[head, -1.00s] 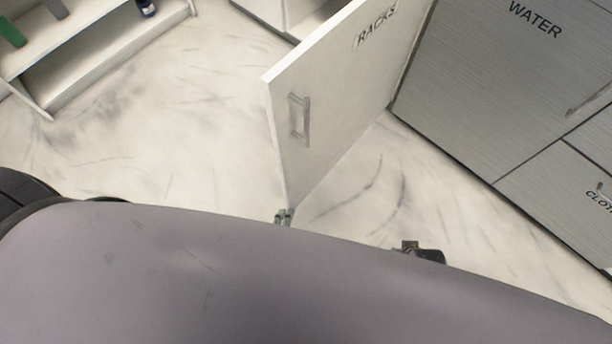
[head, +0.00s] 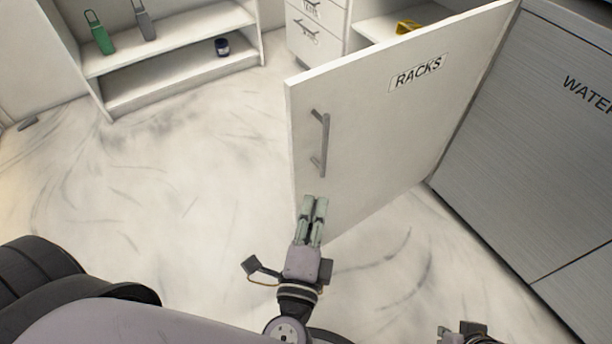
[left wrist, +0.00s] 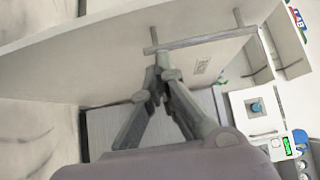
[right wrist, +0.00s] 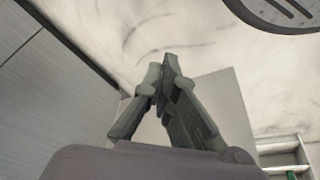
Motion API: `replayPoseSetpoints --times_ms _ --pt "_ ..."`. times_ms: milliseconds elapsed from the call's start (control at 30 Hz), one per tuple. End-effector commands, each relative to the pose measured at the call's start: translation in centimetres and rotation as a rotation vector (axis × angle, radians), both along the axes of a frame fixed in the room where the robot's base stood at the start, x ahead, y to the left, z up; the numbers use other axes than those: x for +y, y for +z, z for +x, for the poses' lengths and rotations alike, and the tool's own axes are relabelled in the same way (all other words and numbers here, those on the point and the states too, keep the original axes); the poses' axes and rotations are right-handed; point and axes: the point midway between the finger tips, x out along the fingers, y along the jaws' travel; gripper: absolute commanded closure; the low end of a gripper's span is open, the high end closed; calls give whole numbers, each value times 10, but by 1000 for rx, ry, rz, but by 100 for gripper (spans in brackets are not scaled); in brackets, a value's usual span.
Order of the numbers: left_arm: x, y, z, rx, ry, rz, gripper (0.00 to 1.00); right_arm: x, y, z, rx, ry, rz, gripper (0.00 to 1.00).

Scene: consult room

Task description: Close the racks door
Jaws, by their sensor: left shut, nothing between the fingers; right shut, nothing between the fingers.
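The white racks door (head: 375,135) stands wide open in the head view, with a RACKS label and a grey bar handle (head: 322,143). My left gripper (head: 315,200) is shut and empty. In the head view it overlaps the door's lower free edge, below the handle; whether it touches cannot be told. In the left wrist view the shut fingertips (left wrist: 160,66) appear close to the handle bar (left wrist: 200,40) on the door's face (left wrist: 120,60). My right gripper (head: 450,335) is barely in the head view at the bottom. The right wrist view shows its fingers (right wrist: 167,66) shut and empty.
The grey WATER cabinet (head: 545,130) stands right of the door. An open cabinet with a yellow item (head: 407,27) lies behind the door. A low white shelf (head: 170,85) with green, grey and dark bottles stands at the back left. The marble floor (head: 170,190) between is clear.

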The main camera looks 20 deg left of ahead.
Motion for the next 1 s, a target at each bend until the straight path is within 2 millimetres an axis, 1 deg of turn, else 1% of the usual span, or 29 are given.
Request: replayPoseSetpoints --times_ms 33,200,333,500,633,1000 --pt "2 3 12 -2 4 -2 100 0 4 0 0 0 0 100" --pt "9 3 45 -2 1 -1 100 0 10 0 0 0 0 100" --pt "26 1 55 0 -1 1 100 0 14 0 -2 0 0 100" --pt "36 0 62 2 -2 2 100 0 8 2 0 1 0 100" --pt "39 -1 64 2 -2 1 100 0 2 1 12 1 -2 100" --pt "41 -1 65 2 -5 1 100 1 5 4 2 1 -1 100"
